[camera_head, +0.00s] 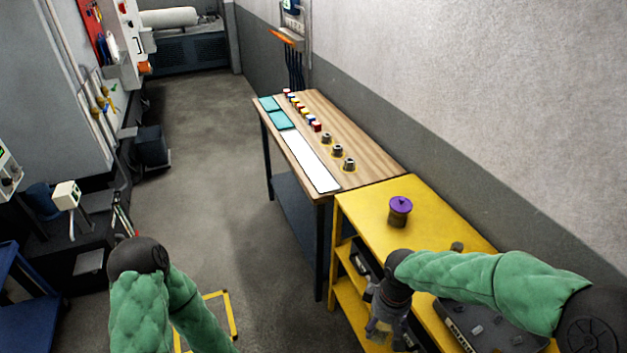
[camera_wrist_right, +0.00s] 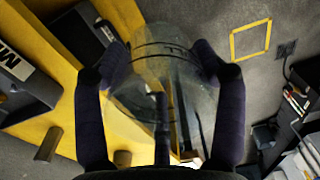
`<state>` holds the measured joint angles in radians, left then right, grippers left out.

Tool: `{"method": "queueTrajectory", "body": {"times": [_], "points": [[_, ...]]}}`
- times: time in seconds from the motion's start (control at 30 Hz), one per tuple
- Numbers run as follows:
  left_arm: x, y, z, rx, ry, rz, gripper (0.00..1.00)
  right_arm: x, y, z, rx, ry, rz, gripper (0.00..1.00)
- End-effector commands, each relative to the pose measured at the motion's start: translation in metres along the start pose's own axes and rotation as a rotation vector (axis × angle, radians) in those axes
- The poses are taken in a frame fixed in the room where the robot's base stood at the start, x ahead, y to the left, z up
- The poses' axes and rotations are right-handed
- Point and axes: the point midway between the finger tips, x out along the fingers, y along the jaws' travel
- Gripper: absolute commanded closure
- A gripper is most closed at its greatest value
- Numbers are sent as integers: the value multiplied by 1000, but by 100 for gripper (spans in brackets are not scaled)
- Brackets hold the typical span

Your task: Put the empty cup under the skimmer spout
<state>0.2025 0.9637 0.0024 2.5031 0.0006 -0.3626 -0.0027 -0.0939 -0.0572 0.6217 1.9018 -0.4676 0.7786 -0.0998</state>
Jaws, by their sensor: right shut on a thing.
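My right gripper (camera_head: 388,322) is low beside the yellow cart, pointing down. In the right wrist view its two dark fingers (camera_wrist_right: 160,62) are closed around the sides of a clear, see-through cup (camera_wrist_right: 150,92). The cup looks empty, with dark rings near its far end. In the head view I cannot make out the cup clearly at the gripper. A white box-shaped unit (camera_head: 67,194) with a blue part stands at the left by the machine; I cannot tell whether it is the skimmer, and no spout is clear. My left gripper is out of view; only its green-sleeved arm shows.
The yellow cart (camera_head: 372,215) holds a purple-topped spool (camera_head: 400,207) and dark cases (camera_head: 480,325). Behind it, a wooden bench (camera_head: 372,160) carries small parts. The floor aisle (camera_head: 200,150) is clear. A yellow frame (camera_head: 232,312) is marked on the floor.

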Motion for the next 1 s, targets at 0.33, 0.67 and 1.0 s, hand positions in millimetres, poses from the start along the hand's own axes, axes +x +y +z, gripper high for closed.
{"method": "queueTrajectory", "body": {"times": [0.33,0.67,1.0], "points": [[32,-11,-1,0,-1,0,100,74,40,-44,467,13,-5,66],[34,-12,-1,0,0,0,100,83,46,-50,552,18,-6,66],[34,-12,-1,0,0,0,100,83,46,-50,550,17,-6,66]]}}
